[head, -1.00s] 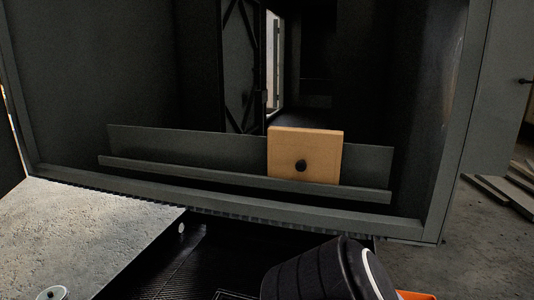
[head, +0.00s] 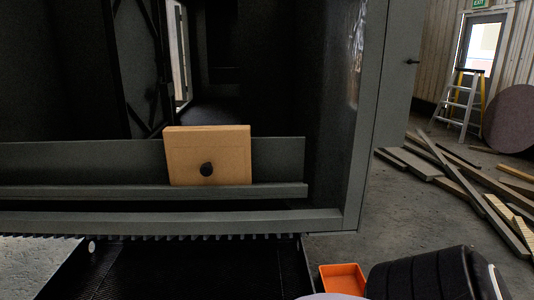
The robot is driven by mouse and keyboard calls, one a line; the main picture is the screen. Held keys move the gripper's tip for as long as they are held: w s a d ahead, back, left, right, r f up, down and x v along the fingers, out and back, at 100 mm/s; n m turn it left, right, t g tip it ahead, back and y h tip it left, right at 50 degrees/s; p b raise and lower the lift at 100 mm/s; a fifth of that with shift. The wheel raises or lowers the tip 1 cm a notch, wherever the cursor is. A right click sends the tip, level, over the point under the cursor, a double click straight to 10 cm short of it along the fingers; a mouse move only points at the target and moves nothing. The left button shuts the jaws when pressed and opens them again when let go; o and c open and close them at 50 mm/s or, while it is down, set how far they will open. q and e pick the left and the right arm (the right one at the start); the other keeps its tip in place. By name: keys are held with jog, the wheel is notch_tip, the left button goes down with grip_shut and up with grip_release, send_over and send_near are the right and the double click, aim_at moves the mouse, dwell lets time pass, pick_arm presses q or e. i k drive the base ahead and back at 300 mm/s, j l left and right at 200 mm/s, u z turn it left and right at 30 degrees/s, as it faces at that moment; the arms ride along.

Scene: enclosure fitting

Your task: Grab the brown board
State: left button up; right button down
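The brown board (head: 228,152) is a light brown square with a round black knob at its lower middle. It stands upright inside the dark enclosure (head: 375,130), against a low grey back strip (head: 90,160) and behind a grey front rail (head: 100,192). Neither gripper shows in the head view. A black ribbed rounded part at the bottom right looks like a piece of my own arm.
An orange bin (head: 342,280) sits at the bottom, right of a black ribbed surface (head: 190,270). Loose planks (head: 455,175) lie on the concrete floor at the right. A stepladder (head: 462,102) and a round brown panel (head: 511,118) stand farther back.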

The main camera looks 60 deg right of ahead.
aim_at(217, 155)
jog(key=i+z, duration=0.15)
jog(key=z, duration=1.15)
